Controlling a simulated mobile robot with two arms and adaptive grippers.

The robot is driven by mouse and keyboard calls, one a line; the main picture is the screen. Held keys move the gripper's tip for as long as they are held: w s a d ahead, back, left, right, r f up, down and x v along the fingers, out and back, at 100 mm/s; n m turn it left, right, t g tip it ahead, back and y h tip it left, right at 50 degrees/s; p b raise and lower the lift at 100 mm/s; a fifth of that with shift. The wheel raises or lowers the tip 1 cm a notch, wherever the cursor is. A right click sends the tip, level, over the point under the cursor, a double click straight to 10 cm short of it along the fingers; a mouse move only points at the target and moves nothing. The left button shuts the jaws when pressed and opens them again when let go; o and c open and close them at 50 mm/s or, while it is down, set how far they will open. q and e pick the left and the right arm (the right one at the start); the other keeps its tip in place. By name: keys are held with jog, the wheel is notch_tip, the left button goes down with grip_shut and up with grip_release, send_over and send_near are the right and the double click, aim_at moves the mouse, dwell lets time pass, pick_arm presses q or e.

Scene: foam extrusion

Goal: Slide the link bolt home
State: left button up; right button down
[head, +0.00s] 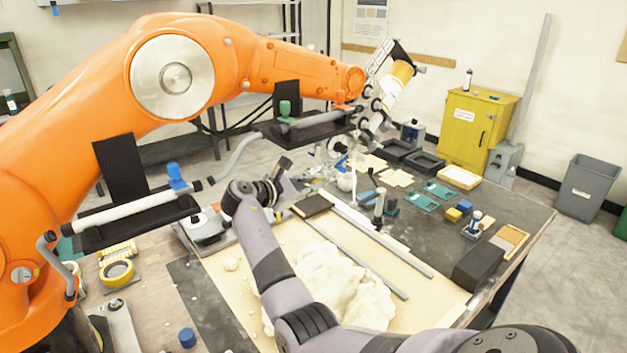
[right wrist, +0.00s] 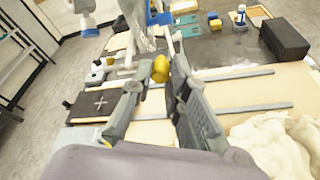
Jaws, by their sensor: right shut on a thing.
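My right gripper (head: 284,166) is above the far left part of the work table, pointing away from me. In the right wrist view its two grey fingers (right wrist: 159,82) are closed on a small yellow-orange rounded piece (right wrist: 160,68). The piece sits between the fingertips, clear of the cream board beneath. I cannot tell whether it is part of the link bolt; no bolt or its seat shows clearly. In the head view the fingertips look dark and small, and the held piece cannot be made out. My left gripper is not in view.
A large orange arm (head: 310,70) with black brackets and grey tubes spans the left and top. A lumpy cream foam mass (head: 335,285) and metal rails (head: 372,222) lie on the table. A dark block (head: 479,266) stands at the right edge.

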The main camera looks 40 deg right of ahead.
jog(key=shift+w+d+b, duration=0.1)
jog(key=shift+w+b, duration=0.25)
jog(key=shift+w, duration=0.7)
jog(key=c, duration=1.5)
grip_release()
jog(key=shift+o, duration=0.2)
jog(key=a, duration=0.1)
jog(key=a+p, duration=0.1)
jog(key=a, duration=0.1)
jog(key=a+p, duration=0.1)
jog(key=a, duration=0.1)
jog(key=shift+w, duration=0.25)
